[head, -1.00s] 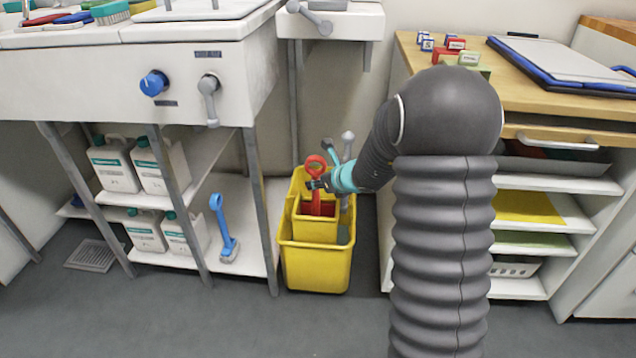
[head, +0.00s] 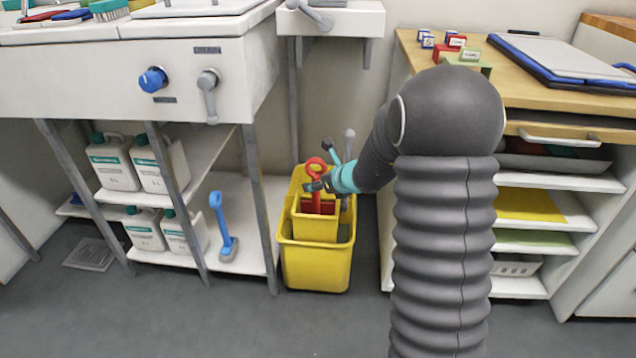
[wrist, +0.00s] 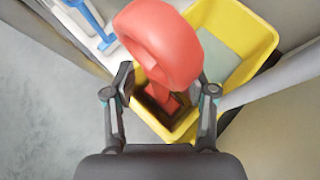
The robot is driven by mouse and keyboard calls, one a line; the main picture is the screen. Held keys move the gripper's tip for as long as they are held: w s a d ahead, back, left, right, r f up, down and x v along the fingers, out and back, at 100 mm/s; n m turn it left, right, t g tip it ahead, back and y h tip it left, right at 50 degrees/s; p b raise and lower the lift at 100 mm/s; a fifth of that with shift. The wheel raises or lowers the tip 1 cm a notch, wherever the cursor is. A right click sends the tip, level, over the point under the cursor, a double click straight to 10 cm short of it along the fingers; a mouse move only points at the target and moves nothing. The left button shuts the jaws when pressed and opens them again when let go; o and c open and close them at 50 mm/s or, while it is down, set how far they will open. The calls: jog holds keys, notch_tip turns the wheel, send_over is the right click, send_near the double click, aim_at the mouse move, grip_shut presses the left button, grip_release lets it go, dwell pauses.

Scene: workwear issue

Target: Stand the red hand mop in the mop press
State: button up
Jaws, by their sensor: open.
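The red hand mop (head: 315,175) stands upright in the press section of the yellow mop bucket, its looped handle up. The mop press (head: 315,225) is the yellow compartment at the front of the bucket, and the mop's red lower part sits inside it. In the wrist view the red loop (wrist: 160,40) is large and close, with the press opening (wrist: 165,105) below it. My gripper (head: 312,187) is at the mop's handle. In the wrist view its fingers (wrist: 160,92) are spread on either side of the handle and apart from it.
A blue hand mop (head: 222,228) stands on the lower shelf to the left, beside several white jugs (head: 112,165). A grey lever (head: 348,145) rises behind the bucket. A wooden-topped cabinet with shelves (head: 540,205) stands to the right. Floor in front of the bucket is clear.

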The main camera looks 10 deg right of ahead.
jog(key=v, duration=1.2)
jog(key=s+a+n+g, duration=0.2)
jog(key=s+n+g, duration=0.1)
jog(key=s+n, duration=0.5)
jog(key=s+a+n+g, duration=0.3)
jog(key=s+n, duration=0.3)
jog(key=n, duration=0.4)
jog(key=s+r+n+t+h+p, duration=0.1)
jog(key=s+r+n+h+p, duration=0.1)
jog(key=s+r+n, duration=0.3)
jog(key=s+r+n+t+h+p, duration=0.1)
jog(key=s+r+n, duration=0.5)
jog(key=s, duration=0.6)
jog(key=shift+r+n+h+p, duration=0.3)
jog(key=shift+n+h+p, duration=0.25)
jog(key=shift+n+h, duration=0.35)
